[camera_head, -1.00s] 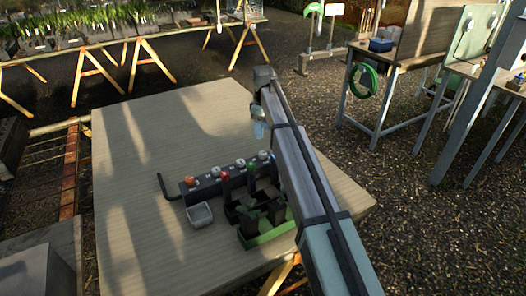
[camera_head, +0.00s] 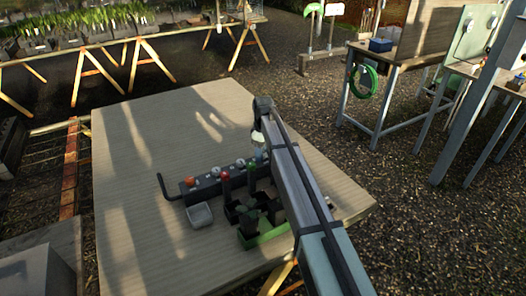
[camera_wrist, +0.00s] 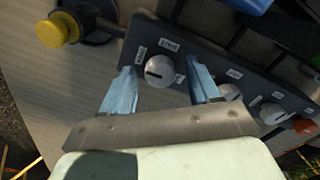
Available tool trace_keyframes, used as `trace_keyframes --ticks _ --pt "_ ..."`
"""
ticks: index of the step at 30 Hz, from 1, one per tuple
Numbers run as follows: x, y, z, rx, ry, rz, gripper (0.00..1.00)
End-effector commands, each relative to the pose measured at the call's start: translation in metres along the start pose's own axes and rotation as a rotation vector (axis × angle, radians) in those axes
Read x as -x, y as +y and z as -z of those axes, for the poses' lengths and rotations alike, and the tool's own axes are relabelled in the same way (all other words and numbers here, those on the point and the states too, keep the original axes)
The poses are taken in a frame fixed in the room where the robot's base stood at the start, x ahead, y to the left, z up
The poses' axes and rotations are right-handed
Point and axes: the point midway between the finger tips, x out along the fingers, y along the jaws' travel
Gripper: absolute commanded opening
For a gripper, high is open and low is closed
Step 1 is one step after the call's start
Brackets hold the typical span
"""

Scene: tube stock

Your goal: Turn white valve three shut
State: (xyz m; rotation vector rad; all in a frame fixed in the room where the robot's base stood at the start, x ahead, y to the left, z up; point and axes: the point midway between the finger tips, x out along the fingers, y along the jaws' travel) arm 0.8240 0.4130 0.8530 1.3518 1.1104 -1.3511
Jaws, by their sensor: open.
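The dark valve manifold (camera_head: 208,186) lies on the table with a row of knobs on it. In the wrist view, a round white valve knob (camera_wrist: 159,71) with a dark slot sits between the fingertips of my gripper (camera_wrist: 161,74). The fingers are open, one on each side of it; I cannot tell whether they touch it. More white knobs (camera_wrist: 230,92) (camera_wrist: 272,113) and an orange knob (camera_wrist: 304,125) follow along the manifold to the right. The small labels are too blurred to read, including any number. In the head view, my gripper (camera_head: 258,139) is over the manifold's far right end.
A yellow knob (camera_wrist: 57,30) stands beyond the manifold's end in the wrist view. The left and back of the table (camera_head: 140,150) are clear.

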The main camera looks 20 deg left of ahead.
Motion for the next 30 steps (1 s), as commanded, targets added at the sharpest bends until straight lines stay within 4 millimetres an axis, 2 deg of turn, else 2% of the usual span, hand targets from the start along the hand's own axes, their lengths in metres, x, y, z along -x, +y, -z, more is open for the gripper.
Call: trace_keyframes --ticks 4,21,30 --pt "0.0001 0.0000 0.0000 0.000 0.000 0.000 0.60" --pt "0.0002 0.0000 0.0000 0.000 0.000 0.000 0.06" --pt "0.0003 0.0000 0.0000 -0.037 0.000 0.000 0.05"
